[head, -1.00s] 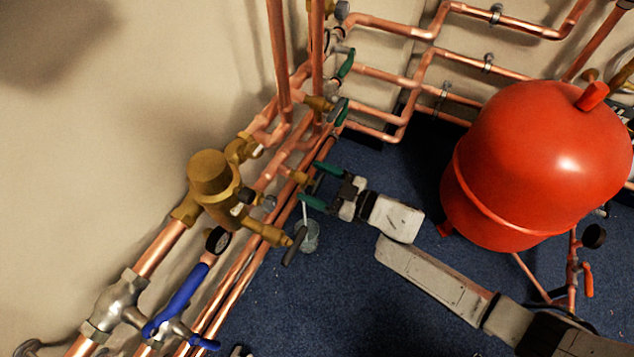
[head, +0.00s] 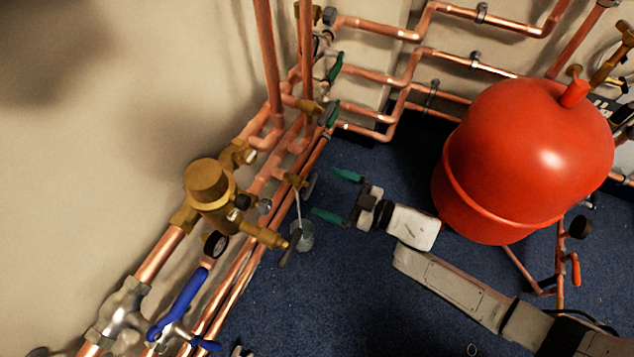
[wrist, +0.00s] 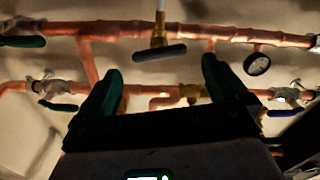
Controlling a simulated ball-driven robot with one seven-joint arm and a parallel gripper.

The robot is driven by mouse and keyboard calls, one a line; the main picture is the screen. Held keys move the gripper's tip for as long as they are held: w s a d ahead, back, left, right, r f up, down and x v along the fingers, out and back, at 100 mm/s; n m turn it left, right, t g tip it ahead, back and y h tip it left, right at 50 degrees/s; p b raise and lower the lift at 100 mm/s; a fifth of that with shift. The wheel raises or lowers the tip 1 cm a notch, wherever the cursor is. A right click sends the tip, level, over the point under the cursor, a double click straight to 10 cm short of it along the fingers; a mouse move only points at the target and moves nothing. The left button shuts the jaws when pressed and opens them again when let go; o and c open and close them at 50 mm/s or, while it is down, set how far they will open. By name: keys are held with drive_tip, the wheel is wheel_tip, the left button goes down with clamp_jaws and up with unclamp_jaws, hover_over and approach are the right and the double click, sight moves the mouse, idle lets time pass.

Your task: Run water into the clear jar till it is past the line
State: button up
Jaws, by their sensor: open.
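The jar's line and water level are too small to make out.
A large red tank (head: 530,165) stands at the right. Copper pipes (head: 240,275) run along the left wall, with a brass valve (head: 208,185), a blue lever (head: 180,302) and a gauge (head: 215,244). Floor in front is clear.

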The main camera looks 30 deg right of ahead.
drive_tip(key=p+v, duration=0.1)
drive_tip(key=v, duration=0.4)
idle(1.7)
